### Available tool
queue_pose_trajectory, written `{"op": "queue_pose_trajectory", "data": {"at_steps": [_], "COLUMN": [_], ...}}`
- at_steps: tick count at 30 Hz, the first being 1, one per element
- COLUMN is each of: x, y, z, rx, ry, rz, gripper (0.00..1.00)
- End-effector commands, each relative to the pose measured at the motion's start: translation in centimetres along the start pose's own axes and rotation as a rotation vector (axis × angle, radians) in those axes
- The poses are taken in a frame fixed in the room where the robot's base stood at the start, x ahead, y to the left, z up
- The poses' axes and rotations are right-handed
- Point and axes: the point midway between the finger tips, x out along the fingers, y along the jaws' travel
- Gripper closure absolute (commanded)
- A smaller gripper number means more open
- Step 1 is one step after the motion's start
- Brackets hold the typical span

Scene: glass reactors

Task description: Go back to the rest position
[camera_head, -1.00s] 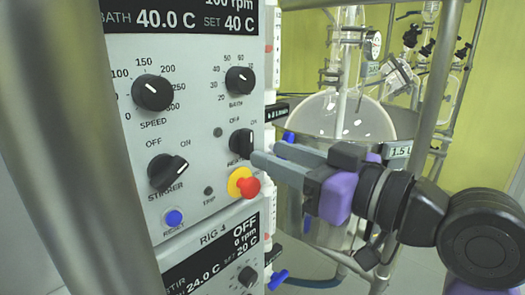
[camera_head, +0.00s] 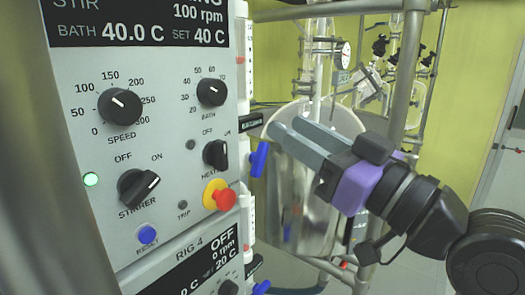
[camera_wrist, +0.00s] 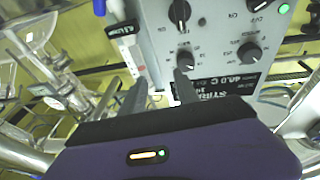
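My gripper (camera_head: 287,127) is in front of the glass vessel and right of the control panel (camera_head: 75,130). Its two grey fingers are apart, with nothing between them, and touch no knob. In the wrist view the open fingers (camera_wrist: 160,82) point toward the panel, which appears upside down. My arm reaches in from the lower right, with the purple gripper body (camera_head: 357,186) behind the fingers.
The panel has a stirrer knob (camera_head: 139,187), a heater knob (camera_head: 215,154), a red stop button (camera_head: 219,194) and a lit green lamp (camera_head: 91,179). A large reactor vessel (camera_head: 300,190) and metal frame poles (camera_head: 407,75) stand right of it.

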Motion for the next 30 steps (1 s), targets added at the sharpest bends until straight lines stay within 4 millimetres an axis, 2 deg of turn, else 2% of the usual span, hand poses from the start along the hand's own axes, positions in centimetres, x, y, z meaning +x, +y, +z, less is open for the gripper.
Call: {"op": "queue_pose_trajectory", "data": {"at_steps": [3,8,15,22,30], "x": [-1.4,-3.9,-9.9,-16.6,-24.3], "y": [2.3,4.6,6.8,6.2,3.0], "z": [0.5,2.3,7.3,12.1,16.6], "rx": [0.034,0.065,0.089,0.066,0.010], "ry": [0.080,0.154,0.209,0.194,0.108], "rz": [0.104,0.233,0.443,0.605,0.726], "gripper": [0.63,0.63,0.63,0.63,0.63]}}
